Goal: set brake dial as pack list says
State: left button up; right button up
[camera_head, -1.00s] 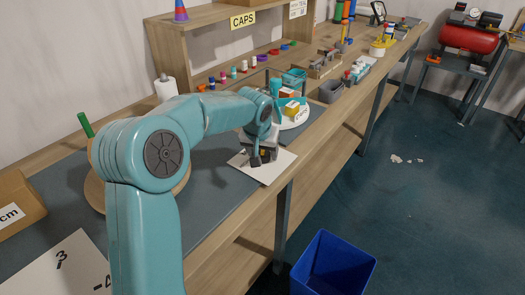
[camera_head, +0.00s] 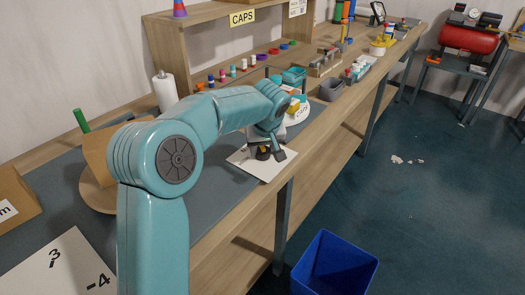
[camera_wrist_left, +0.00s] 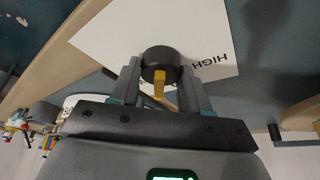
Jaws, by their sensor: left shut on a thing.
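The brake dial, a round black knob (camera_wrist_left: 160,60) with a yellow pointer (camera_wrist_left: 159,86), stands on a white plate (camera_wrist_left: 110,35) in the left wrist view. The pointer lies between the fingers, toward the palm. In the head view my left gripper (camera_head: 269,152) is low over the plate (camera_head: 262,170) near the bench's front edge. My right gripper is not in view.
A paper with small print (camera_head: 298,8), unreadable here, hangs on the shelf. A round white holder (camera_head: 300,114) stands just behind my gripper. A grey bin (camera_head: 331,90) is farther along the bench. A blue bin (camera_head: 334,264) stands on the floor in front.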

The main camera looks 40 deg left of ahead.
pick_arm(q)
jog(key=n+g, duration=0.1)
jog(key=n, duration=0.1)
jog(key=shift+w+d+n, duration=0.1)
jog(key=shift+n, duration=0.2)
jog(key=shift+n+g+y+p, duration=0.35)
jog(key=shift+n+g, duration=0.45)
jog(key=shift+n, duration=1.2)
jog(key=o, duration=1)
jog(key=shift+o, duration=0.2)
jog(key=p+v, duration=0.3)
jog(key=v, duration=1.3)
jog(key=shift+r+p, duration=0.15)
jog(key=shift+p, duration=0.25)
jog(key=shift+w, duration=0.15)
